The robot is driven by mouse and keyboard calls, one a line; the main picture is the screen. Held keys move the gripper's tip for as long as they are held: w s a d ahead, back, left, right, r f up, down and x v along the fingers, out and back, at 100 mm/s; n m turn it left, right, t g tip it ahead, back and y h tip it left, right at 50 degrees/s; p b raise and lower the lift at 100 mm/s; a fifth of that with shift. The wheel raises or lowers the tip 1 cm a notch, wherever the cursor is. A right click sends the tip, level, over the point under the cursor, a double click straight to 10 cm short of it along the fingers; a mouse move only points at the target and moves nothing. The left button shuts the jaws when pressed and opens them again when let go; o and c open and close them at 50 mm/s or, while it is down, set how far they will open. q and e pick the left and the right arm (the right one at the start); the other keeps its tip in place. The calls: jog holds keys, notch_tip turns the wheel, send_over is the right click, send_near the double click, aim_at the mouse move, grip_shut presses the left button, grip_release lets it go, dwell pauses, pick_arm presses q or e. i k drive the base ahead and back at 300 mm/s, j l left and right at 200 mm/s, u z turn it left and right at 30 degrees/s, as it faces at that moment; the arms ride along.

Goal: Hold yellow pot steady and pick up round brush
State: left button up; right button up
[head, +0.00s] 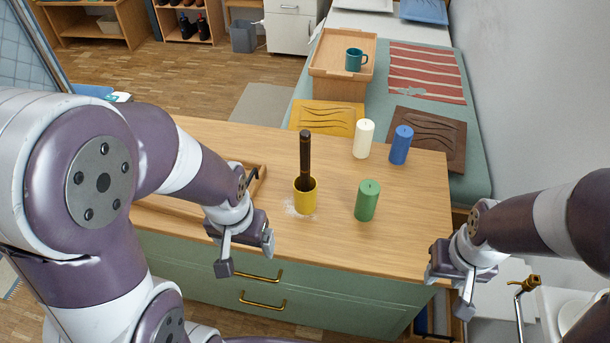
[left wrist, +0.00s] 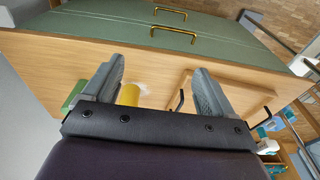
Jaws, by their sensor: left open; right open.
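The yellow pot (head: 305,197) stands upright on the wooden top of the green drawer cabinet. The round brush (head: 305,150) stands in it with its dark handle up; its head is hidden inside the pot. My left gripper (head: 247,268) is open and empty, at the front edge of the top, left of and nearer than the pot. In the left wrist view the yellow pot (left wrist: 129,95) shows partly between the fingers of the left gripper (left wrist: 158,85), beyond them. My right gripper (head: 447,294) is open and empty off the front right corner, far from the pot.
A green candle (head: 366,201) stands right of the pot. White (head: 363,139) and blue (head: 400,145) candles stand behind it. A wooden tray (head: 258,172) lies left of the pot, partly behind my left arm. Brass drawer handles (head: 262,304) stick out in front.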

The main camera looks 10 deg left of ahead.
aim_at(305, 135)
jog(key=j+z, duration=1.05)
jog(key=k+j, duration=0.15)
jog(key=j, duration=0.25)
jog(key=k+j+z, duration=0.1)
jog(key=j, duration=0.3)
jog(key=k+j, duration=0.2)
jog(key=j, duration=0.15)
jog(key=i+j+z, duration=0.05)
